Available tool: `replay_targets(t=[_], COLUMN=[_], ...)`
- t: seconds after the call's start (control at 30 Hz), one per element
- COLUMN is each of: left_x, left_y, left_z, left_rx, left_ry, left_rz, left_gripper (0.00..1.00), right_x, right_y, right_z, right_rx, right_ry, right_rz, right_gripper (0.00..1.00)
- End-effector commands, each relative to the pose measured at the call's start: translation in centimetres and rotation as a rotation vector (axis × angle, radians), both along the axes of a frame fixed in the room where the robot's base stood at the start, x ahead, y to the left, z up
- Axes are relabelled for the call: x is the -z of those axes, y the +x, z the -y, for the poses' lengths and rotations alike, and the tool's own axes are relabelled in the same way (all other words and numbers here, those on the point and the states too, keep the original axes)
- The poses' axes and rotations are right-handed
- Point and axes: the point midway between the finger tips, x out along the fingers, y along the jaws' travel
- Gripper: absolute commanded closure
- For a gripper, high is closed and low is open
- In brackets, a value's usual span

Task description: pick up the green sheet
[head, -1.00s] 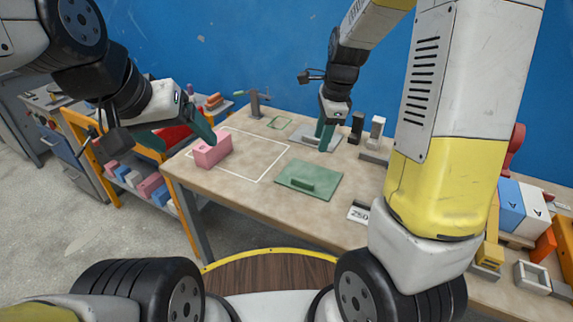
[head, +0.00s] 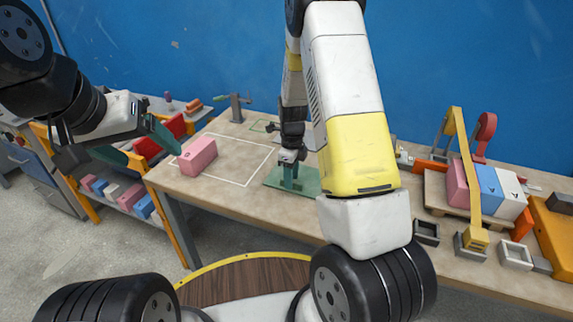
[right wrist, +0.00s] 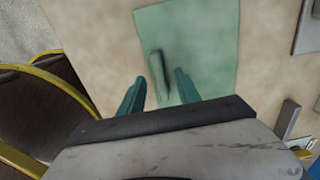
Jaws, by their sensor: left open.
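The green sheet (head: 272,178) lies flat on the workbench, partly hidden by my right arm. In the right wrist view the sheet (right wrist: 211,40) shows a raised bar-like handle (right wrist: 160,70). My right gripper (head: 290,185) is over the sheet. In the right wrist view its two teal fingers (right wrist: 158,88) stand apart, with the handle in line with the gap between them and nothing gripped. I cannot tell how high the fingertips are above the sheet. My left gripper (head: 150,155) is open and empty, just left of the pink block.
The pink block (head: 198,156) sits on the workbench (head: 225,197) at the left edge of a white outline. A vise-like tool (head: 236,110) stands behind. Pink, blue and white blocks (head: 488,187) and small frames crowd the right side. A shelf with blocks is at left.

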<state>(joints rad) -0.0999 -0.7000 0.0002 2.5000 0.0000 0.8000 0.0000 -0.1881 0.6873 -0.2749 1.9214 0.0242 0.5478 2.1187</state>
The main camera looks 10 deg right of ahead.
Motion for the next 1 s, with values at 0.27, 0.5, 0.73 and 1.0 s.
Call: replay_targets(t=[0.27, 0.5, 0.73, 1.0], left_x=[0.0, 0.0, 0.0, 0.0], left_y=[0.0, 0.0, 0.0, 0.0], left_z=[0.0, 0.0, 0.0, 0.0], left_rx=[0.0, 0.0, 0.0, 0.0], left_ry=[0.0, 0.0, 0.0, 0.0], left_rz=[0.0, 0.0, 0.0, 0.0], left_gripper=[0.2, 0.2, 0.2, 0.2], right_x=[0.86, 0.84, 0.81, 0.62], right_y=[0.02, 0.01, 0.03, 0.05], right_z=[-0.03, -0.03, -0.01, -0.02], right_rx=[0.0, 0.0, 0.0, 0.0], right_ry=[0.0, 0.001, 0.0, 0.0], right_rz=[0.001, 0.001, 0.001, 0.001], right_gripper=[0.6, 0.95, 1.0, 1.0])
